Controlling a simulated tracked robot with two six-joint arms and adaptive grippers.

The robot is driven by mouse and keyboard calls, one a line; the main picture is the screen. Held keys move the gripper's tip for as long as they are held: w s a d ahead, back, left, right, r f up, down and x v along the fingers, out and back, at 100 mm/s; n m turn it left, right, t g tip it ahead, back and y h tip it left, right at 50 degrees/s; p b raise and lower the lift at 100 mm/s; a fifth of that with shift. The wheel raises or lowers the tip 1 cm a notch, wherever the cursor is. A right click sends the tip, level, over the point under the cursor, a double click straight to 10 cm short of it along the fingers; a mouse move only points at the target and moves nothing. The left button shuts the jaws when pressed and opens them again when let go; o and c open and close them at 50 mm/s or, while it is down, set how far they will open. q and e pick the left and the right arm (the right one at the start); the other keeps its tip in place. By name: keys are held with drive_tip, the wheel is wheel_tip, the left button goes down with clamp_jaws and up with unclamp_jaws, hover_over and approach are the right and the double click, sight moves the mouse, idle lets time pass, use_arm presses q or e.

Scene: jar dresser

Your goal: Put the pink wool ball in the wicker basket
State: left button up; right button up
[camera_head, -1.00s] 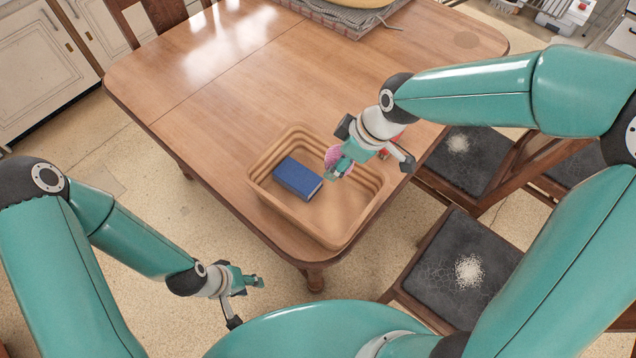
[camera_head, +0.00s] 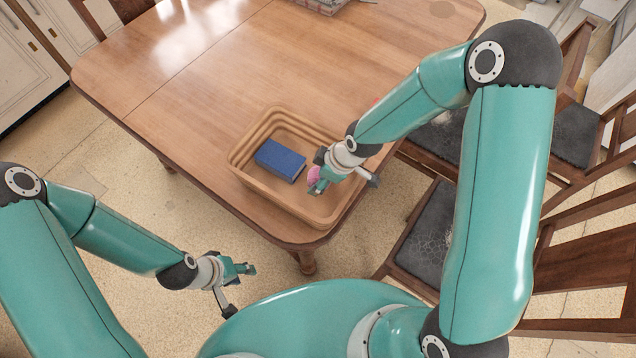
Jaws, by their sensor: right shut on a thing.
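The wicker basket (camera_head: 262,124) is a tan, ribbed rectangular container on the near corner of the wooden table. The pink wool ball (camera_head: 313,174) shows as a small pink patch, mostly hidden by my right gripper. My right gripper (camera_head: 316,186) is shut on the ball and is over the right part of the basket. I cannot tell how high above the basket floor the ball is. My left gripper (camera_head: 249,269) is off the table, above the floor at the lower left. Its fingers are too small to tell whether they are open or shut.
A blue book (camera_head: 280,160) lies in the left part of the basket. The table (camera_head: 200,75) is clear left of and behind the basket. A small red thing (camera_head: 375,101) is partly hidden behind my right arm. Chairs with dark seats (camera_head: 423,225) stand along the right side.

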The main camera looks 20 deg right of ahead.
use_arm(q)
drive_tip(key=shift+f+b, duration=0.35)
drive_tip(key=shift+f, duration=0.5)
use_arm(e)
drive_tip(key=shift+f, duration=1)
use_arm(q)
drive_tip(key=shift+f, duration=0.15)
use_arm(e)
drive_tip(key=shift+f, duration=0.1)
drive_tip(key=o, duration=1.2)
drive_tip(key=shift+c, duration=0.2)
use_arm(q)
wheel_tip(320, 180, up, 9)
drive_tip(key=p, duration=0.8)
drive_tip(key=shift+p, duration=0.3)
use_arm(e)
drive_tip(key=v, duration=1.2)
use_arm(q)
drive_tip(key=shift+f, duration=0.1)
use_arm(e)
drive_tip(key=shift+s+d, duration=0.1)
